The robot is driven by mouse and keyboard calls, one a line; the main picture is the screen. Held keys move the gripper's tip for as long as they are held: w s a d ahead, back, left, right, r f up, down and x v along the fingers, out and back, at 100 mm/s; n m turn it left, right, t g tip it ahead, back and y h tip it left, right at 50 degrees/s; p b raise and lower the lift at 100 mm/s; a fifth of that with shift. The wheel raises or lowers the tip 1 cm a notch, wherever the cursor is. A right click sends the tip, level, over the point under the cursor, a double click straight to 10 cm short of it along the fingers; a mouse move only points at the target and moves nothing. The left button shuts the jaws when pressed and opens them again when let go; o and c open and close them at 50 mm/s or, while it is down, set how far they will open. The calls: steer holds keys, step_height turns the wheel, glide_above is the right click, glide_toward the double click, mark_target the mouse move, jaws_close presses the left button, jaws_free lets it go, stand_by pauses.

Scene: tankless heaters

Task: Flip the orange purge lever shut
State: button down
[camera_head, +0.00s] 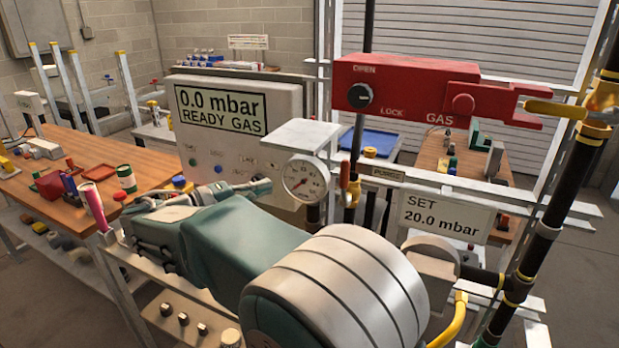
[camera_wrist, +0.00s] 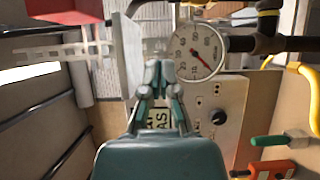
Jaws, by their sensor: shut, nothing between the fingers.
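The small orange purge lever (camera_head: 354,191) is on a thin vertical pipe, just left of the PURGE label (camera_head: 388,173) and right of the round gauge (camera_head: 302,178). It looks roughly upright; my arm hides what lies lower down. My gripper (camera_head: 264,187) is shut and empty, left of the gauge and in front of the grey display panel (camera_head: 238,150). It is apart from the lever. In the wrist view my gripper (camera_wrist: 159,68) points toward the panel, with the gauge (camera_wrist: 197,52) to its right.
A red GAS box (camera_head: 420,88) with a yellow-handled valve (camera_head: 552,108) is above right. A grey bracket plate (camera_head: 300,136) juts out above the gauge. The SET sign (camera_head: 445,216) and black pipes stand right. A cluttered wooden table (camera_head: 150,157) is at left.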

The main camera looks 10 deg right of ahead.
mark_target(345, 175)
steer(key=s+x, duration=0.1)
steer(key=x, duration=0.7)
steer(key=s+d+x, duration=0.1)
steer(key=x, duration=0.3)
steer(key=shift+s+d, duration=0.25)
steer(key=shift+s+d+r+m+y, duration=0.2)
steer(key=shift+s+d+m+y, duration=0.15)
steer(key=shift+m, duration=0.25)
steer(key=shift+s+d+r+m+y, duration=0.1)
steer(key=shift+s+d+m+y, duration=0.15)
steer(key=shift+d+m+y, duration=0.25)
steer(key=shift+s+d+r+m+y, duration=0.15)
steer(key=shift+s+d+m, duration=0.15)
steer(key=shift+m, duration=0.3)
steer(key=s+d+f+m+t+y, duration=0.2)
steer(key=s+d+f+m+y, duration=0.2)
steer(key=m, duration=0.4)
steer(key=d+f+y, duration=0.1)
steer(key=d+y, duration=0.1)
steer(key=shift+y, duration=0.4)
steer(key=shift+s+f, duration=0.15)
steer(key=shift+f, duration=0.15)
